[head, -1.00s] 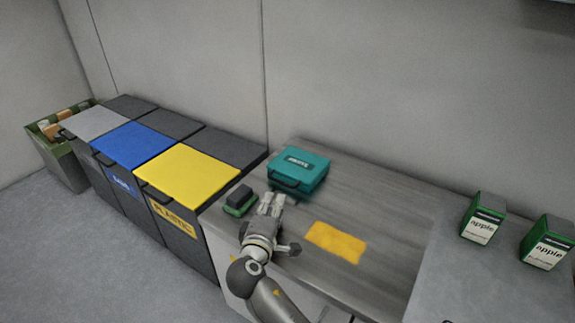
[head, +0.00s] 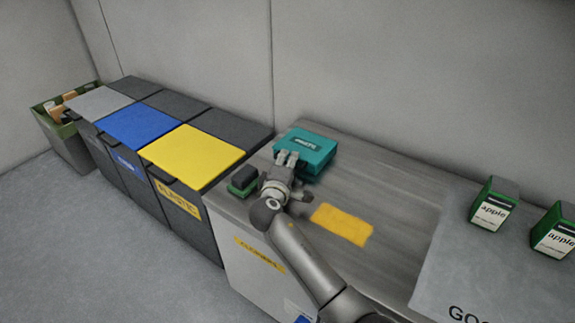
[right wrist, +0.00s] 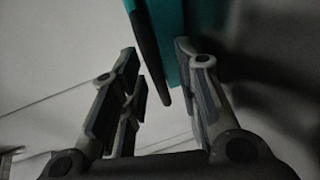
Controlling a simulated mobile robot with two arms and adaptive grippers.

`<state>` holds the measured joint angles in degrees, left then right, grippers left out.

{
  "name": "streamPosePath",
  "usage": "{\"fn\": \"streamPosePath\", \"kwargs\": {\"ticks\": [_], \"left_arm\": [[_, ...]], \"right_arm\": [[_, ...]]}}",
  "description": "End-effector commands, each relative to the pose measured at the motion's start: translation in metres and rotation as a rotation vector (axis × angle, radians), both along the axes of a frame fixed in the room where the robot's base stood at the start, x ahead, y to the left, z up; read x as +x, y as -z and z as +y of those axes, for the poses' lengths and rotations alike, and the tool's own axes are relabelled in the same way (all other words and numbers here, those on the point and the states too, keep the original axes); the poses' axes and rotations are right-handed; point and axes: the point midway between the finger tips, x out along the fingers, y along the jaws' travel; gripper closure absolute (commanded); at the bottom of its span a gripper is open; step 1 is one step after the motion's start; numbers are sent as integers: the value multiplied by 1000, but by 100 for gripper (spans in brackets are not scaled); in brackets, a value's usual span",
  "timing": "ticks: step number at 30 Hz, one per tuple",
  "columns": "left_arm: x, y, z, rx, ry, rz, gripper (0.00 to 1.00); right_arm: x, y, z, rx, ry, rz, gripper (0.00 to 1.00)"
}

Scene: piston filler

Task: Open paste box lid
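The paste box is a teal case (head: 318,148) with a label on its lid, lying shut on the grey worktop in the head view. My right gripper (head: 287,158) is at the near left side of the box, at its front edge. In the right wrist view the fingers (right wrist: 158,95) are apart, with the dark handle (right wrist: 150,60) of the box and its teal edge (right wrist: 172,35) showing between and beyond them. Whether a finger touches the box I cannot tell. My left gripper is in neither view.
A dark and green sponge-like block (head: 243,181) lies left of my right gripper. A yellow cloth (head: 341,224) lies to the right. Two green apple cartons (head: 495,204) stand at the right. Bins with a yellow lid (head: 192,157) stand at the left.

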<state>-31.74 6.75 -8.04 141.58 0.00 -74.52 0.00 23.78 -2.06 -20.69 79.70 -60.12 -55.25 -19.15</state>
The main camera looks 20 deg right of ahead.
Motion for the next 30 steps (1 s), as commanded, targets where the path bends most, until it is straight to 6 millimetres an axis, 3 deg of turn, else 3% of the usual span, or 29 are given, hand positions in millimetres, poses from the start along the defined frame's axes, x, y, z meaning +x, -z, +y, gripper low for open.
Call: {"fn": "streamPosePath", "kwargs": {"ticks": [8, 15, 30], "left_arm": [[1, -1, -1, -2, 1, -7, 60], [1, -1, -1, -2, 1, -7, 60], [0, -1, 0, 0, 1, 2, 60]], "right_arm": [[1, 0, -1, 0, 0, 0, 70], [0, 1, 0, 1, 1, 2, 99], [4, 3, 0, 15, 2, 13, 100]]}}
